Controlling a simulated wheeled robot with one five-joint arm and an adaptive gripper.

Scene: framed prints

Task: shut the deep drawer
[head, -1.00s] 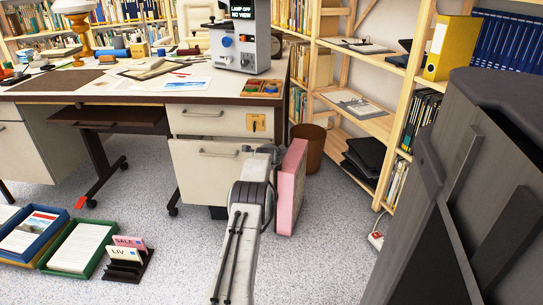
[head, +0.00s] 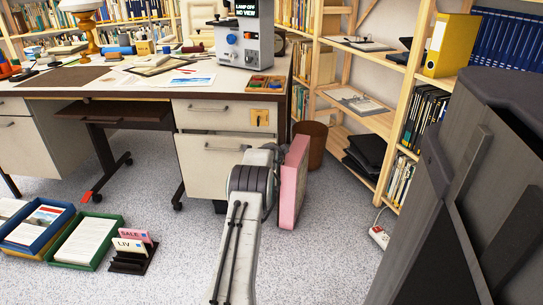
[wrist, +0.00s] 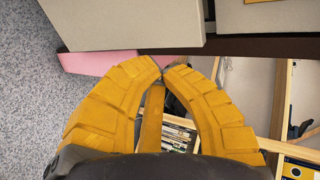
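The deep drawer (head: 212,170) is the lower, cream-fronted one in the desk's right pedestal, with a bar handle near its top. Its front appears to stand a little out from the upper drawer (head: 225,117). In the wrist view its cream front (wrist: 125,25) fills the upper left. My gripper (wrist: 168,66) has yellow fingers with tips together, seemingly holding nothing, close by the drawer front's lower edge in that view. Whether they touch it I cannot tell. In the head view my arm hides the drawer's right part and the fingers.
A pink box-like thing (head: 291,182) stands upright right of the drawer; it also shows in the wrist view (wrist: 98,62). A brown bin (head: 311,145) and wooden shelves (head: 360,118) are behind. Paper trays (head: 88,240) and a card holder (head: 132,258) lie on the floor at left.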

